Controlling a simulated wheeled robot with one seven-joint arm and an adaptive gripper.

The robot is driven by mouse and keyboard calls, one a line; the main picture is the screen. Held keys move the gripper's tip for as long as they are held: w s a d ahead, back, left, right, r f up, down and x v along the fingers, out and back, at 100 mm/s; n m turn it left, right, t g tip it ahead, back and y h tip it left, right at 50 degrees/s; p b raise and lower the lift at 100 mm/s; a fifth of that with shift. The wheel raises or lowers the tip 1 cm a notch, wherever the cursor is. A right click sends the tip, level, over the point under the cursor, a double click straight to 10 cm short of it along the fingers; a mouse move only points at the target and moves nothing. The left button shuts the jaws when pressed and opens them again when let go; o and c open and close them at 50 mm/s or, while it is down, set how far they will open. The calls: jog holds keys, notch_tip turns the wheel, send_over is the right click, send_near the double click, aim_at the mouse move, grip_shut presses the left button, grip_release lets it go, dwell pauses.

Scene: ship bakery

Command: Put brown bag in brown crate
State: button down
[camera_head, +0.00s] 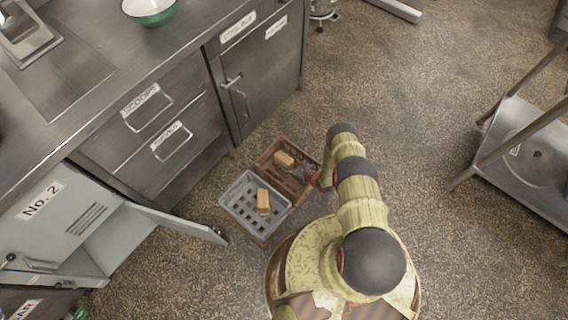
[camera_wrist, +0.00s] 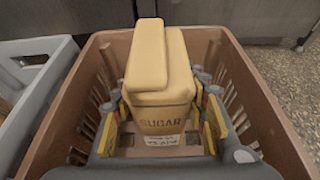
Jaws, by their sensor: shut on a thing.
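The brown bag is a tan block-like packet labelled SUGAR, seen in the wrist view (camera_wrist: 160,75) between the fingers of my gripper (camera_wrist: 162,125). My gripper is shut on it from both sides. The bag is inside the walls of the brown crate (camera_wrist: 262,105); I cannot tell whether it touches the crate floor. In the head view the bag (camera_head: 284,160) shows within the brown crate (camera_head: 303,160) on the floor, and my gripper (camera_head: 300,173) reaches in from the right, partly hidden by my arm.
A grey crate (camera_head: 236,197) adjoins the brown crate and holds another tan packet (camera_head: 263,201). An open cabinet door (camera_head: 178,222) stands to its left. Metal drawers (camera_head: 168,137) are behind. A metal shelf cart (camera_head: 520,140) is at the right.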

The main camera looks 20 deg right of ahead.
jog(key=shift+w+r, duration=0.1)
jog(key=c, duration=1)
grip_release()
